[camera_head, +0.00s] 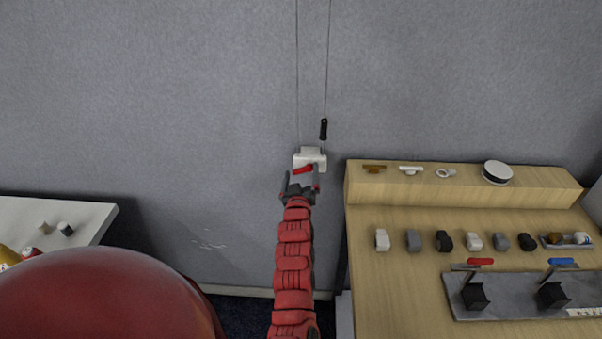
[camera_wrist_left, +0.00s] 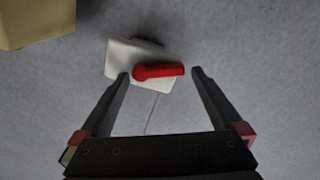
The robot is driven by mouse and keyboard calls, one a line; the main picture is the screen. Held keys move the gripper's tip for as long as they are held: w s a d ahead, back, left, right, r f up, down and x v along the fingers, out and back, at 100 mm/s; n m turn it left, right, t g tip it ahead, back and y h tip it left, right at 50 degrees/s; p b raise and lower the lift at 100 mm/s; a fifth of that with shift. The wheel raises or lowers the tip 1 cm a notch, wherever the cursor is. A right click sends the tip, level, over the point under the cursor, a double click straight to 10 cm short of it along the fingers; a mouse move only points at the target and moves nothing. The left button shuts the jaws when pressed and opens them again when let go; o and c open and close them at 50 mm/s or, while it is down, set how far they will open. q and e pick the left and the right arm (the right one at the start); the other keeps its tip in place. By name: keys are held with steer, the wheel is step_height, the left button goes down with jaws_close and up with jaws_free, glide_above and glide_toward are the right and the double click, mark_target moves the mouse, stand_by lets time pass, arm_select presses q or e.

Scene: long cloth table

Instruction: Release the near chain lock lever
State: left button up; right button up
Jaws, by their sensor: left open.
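The chain lock is a white box (camera_head: 310,157) on the grey wall, with a red lever (camera_head: 302,170) on its front. Two thin cords run up from the box, and a black pull (camera_head: 323,129) hangs on the right one. My left gripper (camera_head: 301,182) is open just in front of the box. In the left wrist view the red lever (camera_wrist_left: 158,71) lies crosswise on the white box (camera_wrist_left: 125,58), in the gap ahead of the two fingertips (camera_wrist_left: 160,76). I cannot tell whether a finger touches it. My right gripper is not in view.
A wooden table (camera_head: 400,290) stands to the right with a raised shelf (camera_head: 460,190), several watches and a grey plate (camera_head: 510,300) with red and blue levers. A white table (camera_head: 90,212) stands at the left. The wall around the box is clear.

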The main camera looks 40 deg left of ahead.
arm_select(q)
steer(key=shift+c, duration=0.2)
steer(key=c, duration=1.2)
steer(key=shift+m+b, duration=0.3)
steer(key=shift+b, duration=0.15)
steer(key=shift+m+b, duration=0.9)
steer(key=shift+b, duration=0.05)
steer(key=shift+r+m, duration=0.25)
steer(key=shift+m, duration=0.05)
steer(key=o, duration=1.2)
steer(key=shift+o, duration=0.2)
